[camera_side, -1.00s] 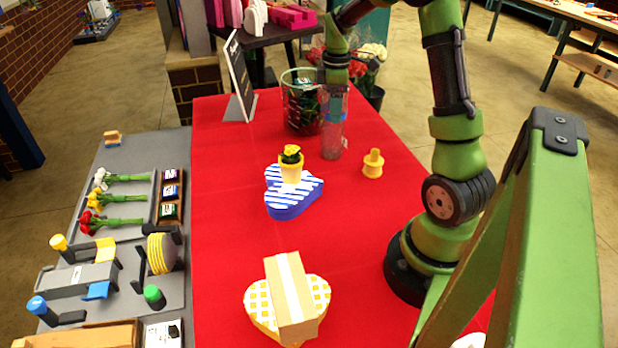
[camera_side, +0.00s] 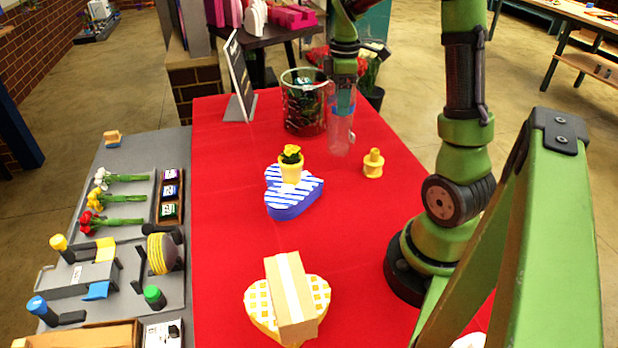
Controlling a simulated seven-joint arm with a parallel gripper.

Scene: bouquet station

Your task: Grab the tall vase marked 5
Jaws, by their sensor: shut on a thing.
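A tall clear glass vase (camera_side: 339,132) stands near the back right of the red table, slim and see-through. My gripper (camera_side: 341,92) is above it and shut on its upper part, coming down from over the top. The vase looks upright; I cannot tell whether its base touches the table. Its number mark cannot be read from here. The finger details are small and partly merged with the glass.
A small yellow flowerpot (camera_side: 290,168) sits on a blue striped heart box (camera_side: 296,200). A black sign (camera_side: 240,80) stands at back left.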

